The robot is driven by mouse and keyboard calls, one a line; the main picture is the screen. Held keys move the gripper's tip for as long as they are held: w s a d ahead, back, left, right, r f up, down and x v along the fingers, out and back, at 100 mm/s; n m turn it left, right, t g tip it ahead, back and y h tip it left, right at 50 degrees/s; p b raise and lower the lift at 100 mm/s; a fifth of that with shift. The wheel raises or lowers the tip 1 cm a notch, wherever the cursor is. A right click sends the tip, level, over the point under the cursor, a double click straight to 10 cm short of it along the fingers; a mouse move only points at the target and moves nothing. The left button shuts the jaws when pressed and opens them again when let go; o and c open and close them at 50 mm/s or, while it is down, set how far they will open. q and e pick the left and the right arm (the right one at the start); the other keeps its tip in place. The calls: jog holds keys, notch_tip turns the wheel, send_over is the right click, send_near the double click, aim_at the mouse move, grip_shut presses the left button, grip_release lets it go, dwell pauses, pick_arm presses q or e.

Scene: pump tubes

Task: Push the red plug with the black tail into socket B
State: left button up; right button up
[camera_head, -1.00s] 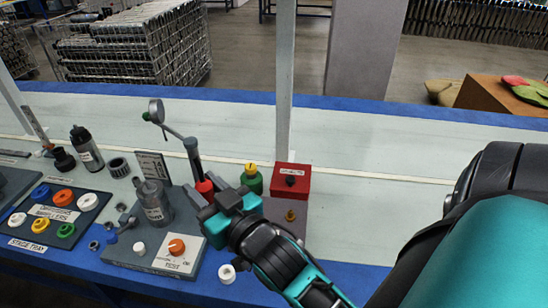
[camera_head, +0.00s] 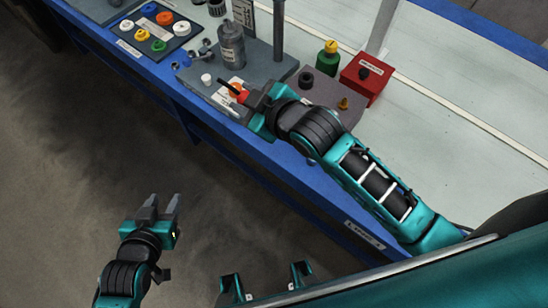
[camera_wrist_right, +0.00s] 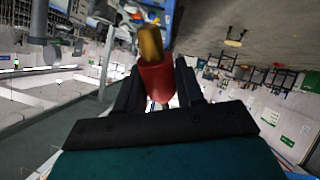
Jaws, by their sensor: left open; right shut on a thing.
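My right gripper (camera_head: 250,97) is shut on the red plug (camera_head: 242,96), above the bench near its front edge. In the right wrist view the plug (camera_wrist_right: 156,80) sits between the fingers, with a brass-coloured end (camera_wrist_right: 150,44) pointing outward. My left gripper (camera_head: 163,200) is open and empty, low over the floor in front of the bench. I cannot make out a socket marked B; the right hand and arm cover part of the bench.
Behind the right arm are a green bottle with yellow cap (camera_head: 328,59) and a red box (camera_head: 365,80). A tray of coloured rings (camera_head: 155,30) lies left.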

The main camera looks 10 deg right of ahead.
notch_tip(320, 180, down, 10)
jog(key=s+a+n+g, duration=0.2)
jog(key=a+n+g, duration=0.15)
jog(key=n, duration=0.55)
jog(key=s+d+f+n, duration=0.1)
jog(key=d+f+n, duration=0.1)
jog(key=f, duration=0.1)
jog(key=d+f+n, duration=0.1)
jog(key=d+f, duration=0.1)
jog(key=f, duration=0.1)
jog(key=s+d+f+n+g, duration=0.1)
jog(key=d+f+n, duration=0.1)
jog(key=d+f, duration=0.1)
jog(key=shift+s+d+f+n+h+p, duration=0.1)
jog(key=shift+s+f+n+h+p, duration=0.25)
jog(key=shift+f, duration=0.2)
jog(key=shift+w+d, duration=0.1)
jog(key=shift+d, duration=0.05)
jog(key=shift+w+d, duration=0.85)
jog(key=shift+d, duration=0.25)
jog(key=shift+w+d, duration=0.85)
jog(key=shift+d, duration=0.25)
jog(key=shift+p, duration=0.4)
